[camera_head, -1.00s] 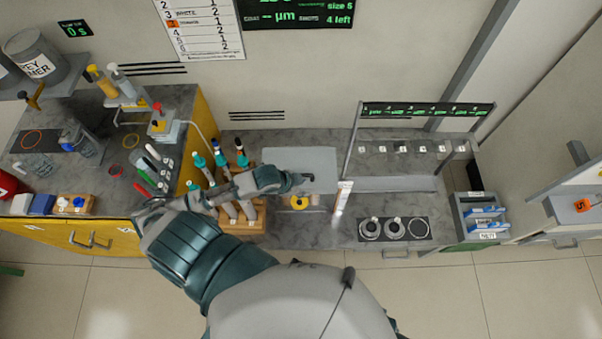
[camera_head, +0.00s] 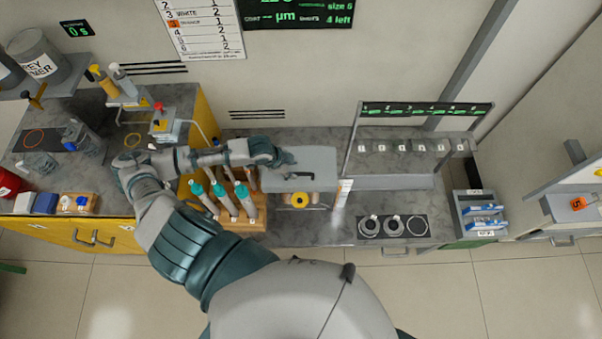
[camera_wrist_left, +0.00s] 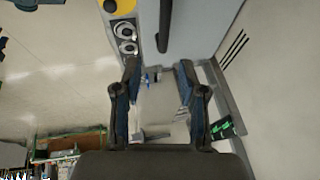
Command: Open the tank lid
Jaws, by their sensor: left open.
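The tank lid (camera_head: 318,161) is a flat grey panel in the middle of the bench, and it looks closed. A black bar handle (camera_head: 301,175) lies near its front edge. A yellow round part (camera_head: 300,200) shows on the tank's front below it. My left gripper (camera_head: 285,159) is over the left part of the lid, behind and left of the handle, and looks empty. In the left wrist view the open fingers (camera_wrist_left: 157,85) have a gap between them. The lid (camera_wrist_left: 203,25) and the black handle (camera_wrist_left: 165,25) show beyond them. My right gripper is not in view.
A wooden rack (camera_head: 240,222) with teal-topped tools stands left of the tank, under my left forearm. A white post (camera_head: 342,192) and a grey frame (camera_head: 352,140) stand close on the right. Ring-shaped parts (camera_head: 392,226) lie at the front right.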

